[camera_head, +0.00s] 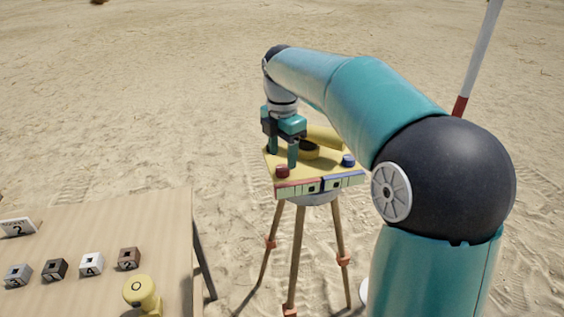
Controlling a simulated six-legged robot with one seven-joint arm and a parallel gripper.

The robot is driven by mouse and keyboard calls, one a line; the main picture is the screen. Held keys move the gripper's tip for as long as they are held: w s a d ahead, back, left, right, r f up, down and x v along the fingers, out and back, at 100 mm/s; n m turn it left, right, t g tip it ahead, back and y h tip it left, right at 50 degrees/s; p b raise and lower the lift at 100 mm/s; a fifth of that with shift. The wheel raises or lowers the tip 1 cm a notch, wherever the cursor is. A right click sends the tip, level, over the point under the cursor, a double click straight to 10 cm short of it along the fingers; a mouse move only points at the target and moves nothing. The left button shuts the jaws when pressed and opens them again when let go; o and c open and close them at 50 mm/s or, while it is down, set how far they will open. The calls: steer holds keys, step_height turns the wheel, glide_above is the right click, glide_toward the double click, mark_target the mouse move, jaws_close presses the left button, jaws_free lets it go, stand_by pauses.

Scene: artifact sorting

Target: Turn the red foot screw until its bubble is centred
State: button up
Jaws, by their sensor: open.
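The red foot screw (282,171) stands at the front left corner of the yellow instrument plate (345,177) on a tripod. A blue foot screw (348,160) stands at the right corner. Two level vials (300,189) run along the front edge, one edged red and one edged blue; their bubbles are too small to read. My gripper (283,160) points down over the left part of the plate. Its jaws are open, with fingertips just behind and beside the red screw. I cannot tell whether they touch it. A yellow cylinder (322,136) lies partly hidden behind the gripper.
The wooden tripod legs (293,262) stand on sand. A red and white pole (477,60) rises at the right.

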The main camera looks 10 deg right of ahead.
mark_target(282, 168)
steer(key=shift+f, duration=1.75)
steer(key=shift+c, duration=0.4)
steer(key=c, duration=0.9)
steer(key=shift+m, duration=0.3)
